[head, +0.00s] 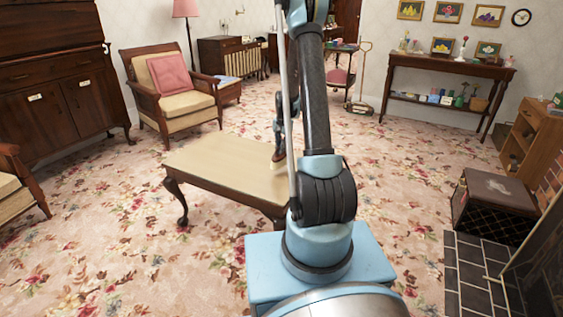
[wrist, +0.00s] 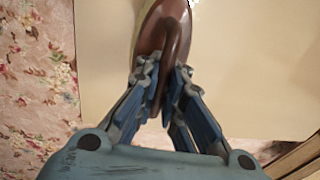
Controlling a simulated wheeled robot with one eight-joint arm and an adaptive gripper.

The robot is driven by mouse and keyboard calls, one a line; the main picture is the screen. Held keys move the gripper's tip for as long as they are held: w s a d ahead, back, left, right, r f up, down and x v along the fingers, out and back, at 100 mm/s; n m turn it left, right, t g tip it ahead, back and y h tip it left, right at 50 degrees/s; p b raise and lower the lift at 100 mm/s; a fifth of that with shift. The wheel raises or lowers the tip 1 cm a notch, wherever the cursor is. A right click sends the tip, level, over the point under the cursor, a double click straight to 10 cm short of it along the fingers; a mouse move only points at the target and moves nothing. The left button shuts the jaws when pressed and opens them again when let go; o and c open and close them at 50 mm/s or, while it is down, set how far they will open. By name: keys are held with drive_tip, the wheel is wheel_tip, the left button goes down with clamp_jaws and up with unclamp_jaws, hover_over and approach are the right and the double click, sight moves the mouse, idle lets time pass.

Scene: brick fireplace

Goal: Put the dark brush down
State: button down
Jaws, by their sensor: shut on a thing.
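The dark brush (wrist: 151,30) is brown and smooth, with a raised handle, in the upper middle of the wrist view. My gripper (wrist: 165,85) is shut on its handle. In the head view, my gripper (head: 279,148) points down over the right part of a low table with a cream top (head: 215,158). A small part of the brush (head: 279,163) shows below the fingers there. My arm hides part of the table's right side. I cannot tell whether the brush touches the tabletop or hangs just above it.
The left and middle of the tabletop are bare. An armchair with a pink cushion (head: 168,74) stands behind the table. A dark box (head: 494,200) sits at the right by the black-tiled hearth (head: 470,265). Flowered carpet surrounds the table.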

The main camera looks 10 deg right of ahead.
sight(281, 156)
drive_tip(key=shift+f, duration=2.7)
drive_tip(key=c, duration=1.7)
unclamp_jaws()
drive_tip(key=shift+r, duration=0.1)
